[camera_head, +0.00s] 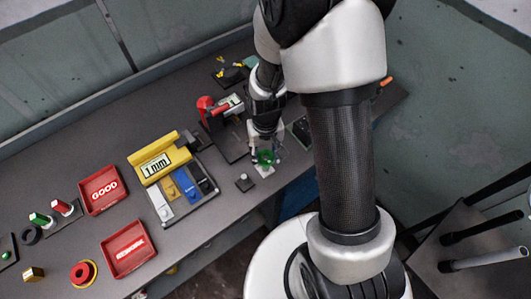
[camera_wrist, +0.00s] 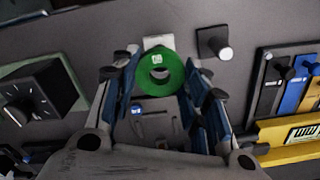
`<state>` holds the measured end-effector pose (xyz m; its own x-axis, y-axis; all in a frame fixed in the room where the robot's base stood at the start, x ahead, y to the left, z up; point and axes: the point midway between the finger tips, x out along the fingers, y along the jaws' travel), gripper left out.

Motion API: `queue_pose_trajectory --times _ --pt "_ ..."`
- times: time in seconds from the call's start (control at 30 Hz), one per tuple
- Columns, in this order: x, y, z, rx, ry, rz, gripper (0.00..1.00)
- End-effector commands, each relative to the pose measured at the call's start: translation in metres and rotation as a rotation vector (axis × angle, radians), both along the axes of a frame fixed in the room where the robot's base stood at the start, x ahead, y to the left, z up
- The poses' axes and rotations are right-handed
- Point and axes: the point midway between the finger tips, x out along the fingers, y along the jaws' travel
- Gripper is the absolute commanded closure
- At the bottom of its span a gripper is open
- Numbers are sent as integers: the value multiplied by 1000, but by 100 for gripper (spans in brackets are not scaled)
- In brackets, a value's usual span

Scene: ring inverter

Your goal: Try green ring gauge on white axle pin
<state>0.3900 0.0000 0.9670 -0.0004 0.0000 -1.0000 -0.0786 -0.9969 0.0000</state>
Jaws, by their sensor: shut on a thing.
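The green ring gauge (camera_wrist: 143,82) sits between the two fingers of my gripper (camera_wrist: 160,60), which is shut on it. The ring also shows in the head view (camera_head: 265,157), just under my gripper (camera_head: 264,152). A white square plate (camera_wrist: 158,41) lies by the ring's far edge in the wrist view, partly covered by it; a pale base (camera_head: 265,171) shows below the ring in the head view.
A dark plate with a peg (camera_head: 245,182) stands close left. A yellow "1mm" gauge block (camera_head: 158,165) has coloured slides before it. Red trays (camera_head: 103,189) and (camera_head: 128,248) are further left. A dark dial box (camera_wrist: 37,97) is at left in the wrist view.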

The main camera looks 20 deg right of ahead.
Motion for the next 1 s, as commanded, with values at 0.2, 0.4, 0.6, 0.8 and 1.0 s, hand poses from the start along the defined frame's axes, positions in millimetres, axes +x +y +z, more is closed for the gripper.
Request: queue_pose_trajectory --times 0.2,0.4,0.6,0.8,1.0 --pt "0 0 11 0 -1 0 87" --pt "0 0 19 0 -1 0 87" --pt "0 0 27 0 -2 0 87" --pt "1 0 35 0 -2 0 87" --pt "0 0 36 0 -1 0 87"
